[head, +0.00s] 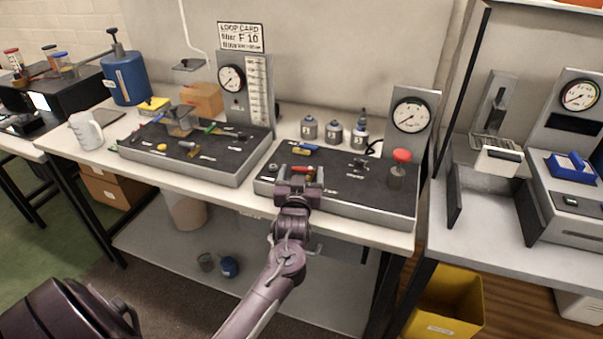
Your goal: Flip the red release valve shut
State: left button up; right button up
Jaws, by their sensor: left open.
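A small red lever (302,169), which looks like the release valve, lies on the black top of the right-hand panel box (343,207), near its left front. My left gripper (300,177) is at the front edge of that box, open, with its fingers on either side of the red lever. I cannot tell whether the fingers touch it. The gripper hides the lever's base and part of the panel around it. My right gripper is not in view.
A blue-and-yellow valve (305,148) sits just behind the red lever. A red-capped knob (402,156) and a gauge (411,115) stand at the box's right. Several grey canisters (333,132) stand behind. Another panel box (205,150) is to the left.

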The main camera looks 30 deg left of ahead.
pick_arm(q)
jog(key=shift+c, duration=0.3)
jog(key=c, duration=0.9)
jog(key=shift+a+r+m+t+h, duration=0.1)
jog(key=shift+a+m+t+h, duration=0.25)
jog(key=shift+m+h, duration=0.4)
jog(key=shift+w+m+t+h, duration=0.15)
jog(key=shift+m+t+h, duration=0.5)
jog(key=shift+h, duration=0.8)
jog(key=o, duration=1)
jog(key=shift+c, duration=0.2)
